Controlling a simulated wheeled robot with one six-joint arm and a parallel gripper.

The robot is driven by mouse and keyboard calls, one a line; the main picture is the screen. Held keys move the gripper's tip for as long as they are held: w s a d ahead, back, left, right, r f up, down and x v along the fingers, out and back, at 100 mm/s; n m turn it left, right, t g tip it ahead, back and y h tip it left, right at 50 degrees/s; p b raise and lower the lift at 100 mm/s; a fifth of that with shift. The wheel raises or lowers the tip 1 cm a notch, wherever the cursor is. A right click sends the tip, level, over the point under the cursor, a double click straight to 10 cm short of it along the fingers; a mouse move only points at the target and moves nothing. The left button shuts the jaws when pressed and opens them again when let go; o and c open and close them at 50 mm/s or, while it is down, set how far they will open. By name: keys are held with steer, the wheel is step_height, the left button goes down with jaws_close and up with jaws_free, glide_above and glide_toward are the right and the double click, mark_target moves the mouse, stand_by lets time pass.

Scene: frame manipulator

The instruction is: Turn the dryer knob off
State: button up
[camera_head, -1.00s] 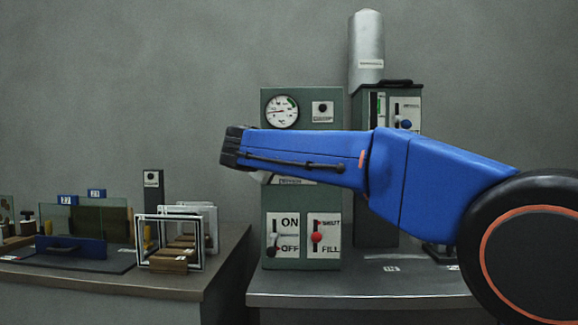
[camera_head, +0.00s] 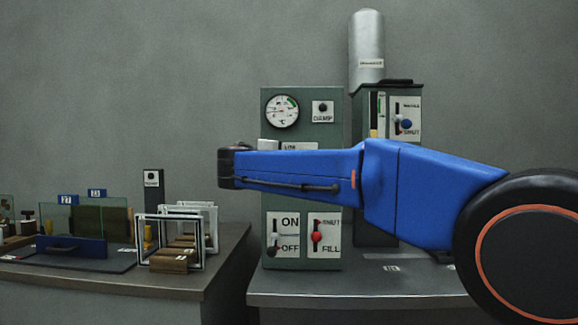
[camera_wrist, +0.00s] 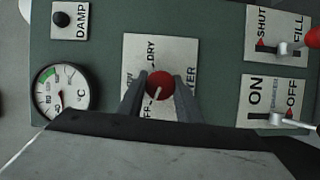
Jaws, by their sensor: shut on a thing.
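The dryer knob shows in the wrist view as a round red knob (camera_wrist: 160,85) on a white label plate (camera_wrist: 147,45) marked DRY. Other words on the plate are partly covered. A short pale mark on the knob points down and left, towards letters that read "FF". My gripper (camera_wrist: 160,92) has one dark finger on each side of the knob and is shut on it. In the head view my blue arm crosses in front of the green panel (camera_head: 300,100). It hides the knob and my fingers there.
The panel also has a dial gauge (camera_head: 282,111), a DAMP button (camera_head: 323,107), an ON/OFF lever (camera_head: 273,250) and a SHUT/FILL lever (camera_head: 316,237). A second green cabinet (camera_head: 376,225) stands to the right. Frames (camera_head: 168,243) and glass panes stand on the left table.

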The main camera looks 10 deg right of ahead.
steer(key=o, duration=1)
steer(key=shift+o, duration=0.2)
steer(key=shift+s, duration=0.1)
steer(key=v, duration=1.7)
steer(key=shift+s+f, duration=0.1)
steer(key=shift+f, duration=0.05)
